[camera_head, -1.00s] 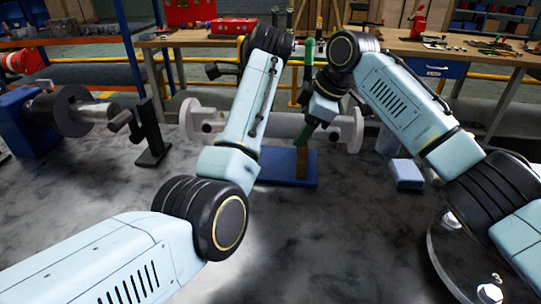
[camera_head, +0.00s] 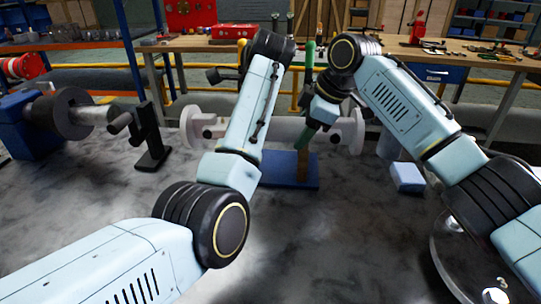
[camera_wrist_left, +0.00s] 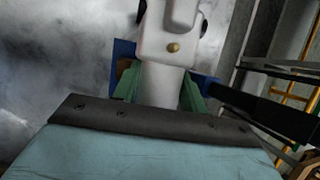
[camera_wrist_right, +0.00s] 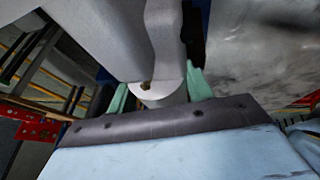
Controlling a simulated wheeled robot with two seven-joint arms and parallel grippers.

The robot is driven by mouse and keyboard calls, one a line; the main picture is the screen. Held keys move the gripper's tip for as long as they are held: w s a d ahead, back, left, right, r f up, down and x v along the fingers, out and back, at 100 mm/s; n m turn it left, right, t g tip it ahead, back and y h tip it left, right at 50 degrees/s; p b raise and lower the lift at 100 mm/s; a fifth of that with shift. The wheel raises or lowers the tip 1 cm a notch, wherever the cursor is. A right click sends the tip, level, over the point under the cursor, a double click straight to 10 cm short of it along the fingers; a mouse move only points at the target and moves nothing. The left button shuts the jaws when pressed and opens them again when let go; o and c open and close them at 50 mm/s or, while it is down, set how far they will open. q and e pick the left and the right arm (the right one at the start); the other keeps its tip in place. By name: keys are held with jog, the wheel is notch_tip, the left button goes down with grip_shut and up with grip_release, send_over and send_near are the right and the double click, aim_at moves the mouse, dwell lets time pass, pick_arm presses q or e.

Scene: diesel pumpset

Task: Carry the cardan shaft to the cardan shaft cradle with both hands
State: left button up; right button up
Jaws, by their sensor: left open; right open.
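The cardan shaft (camera_head: 280,128) is a long pale grey bar with a forked flange (camera_head: 191,126) at the left end and another (camera_head: 355,130) at the right. It lies level above a blue base (camera_head: 290,172) with a wooden post. My right gripper (camera_head: 304,137) reaches down at the shaft's right half. In the right wrist view its open green fingers (camera_wrist_right: 158,92) stand on both sides of the shaft. In the left wrist view my left gripper's open green fingers (camera_wrist_left: 161,88) also straddle the shaft. In the head view my left forearm hides that hand. I cannot tell which stand is the cradle.
A black stand (camera_head: 151,138) and a blue machine with a dark disc (camera_head: 62,112) are at the left. A small blue block (camera_head: 407,176) is at the right. A workbench (camera_head: 400,45) with tools runs behind a yellow rail.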

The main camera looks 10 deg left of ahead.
pick_arm(q)
jog(key=shift+s+d+f, duration=0.15)
jog(key=shift+f, duration=0.35)
jog(key=shift+s+d+f, duration=0.1)
jog(key=shift+s+f, duration=0.05)
jog(key=shift+f, duration=0.35)
pick_arm(e)
jog(key=shift+o, duration=0.3)
jog(key=v, duration=0.8)
jog(key=shift+s, duration=0.15)
jog(key=shift+r, duration=0.1)
pick_arm(q)
jog(key=shift+o, duration=0.3)
jog(key=r+p, duration=0.1)
jog(key=p, duration=0.1)
jog(key=r+p, duration=0.1)
jog(key=p, duration=0.2)
jog(key=shift+w+r+g, duration=0.2)
jog(key=shift+r+g, duration=0.1)
jog(key=shift+r, duration=0.05)
jog(key=shift+r+p, duration=0.75)
jog(key=shift+p, duration=0.2)
notch_tip(320, 180, up, 2)
jog(key=p, duration=0.4)
jog(key=shift+a+r, duration=0.15)
jog(key=shift+r, duration=0.1)
jog(key=shift+f, duration=0.1)
pick_arm(e)
notch_tip(320, 180, up, 11)
jog(key=shift+f, duration=0.25)
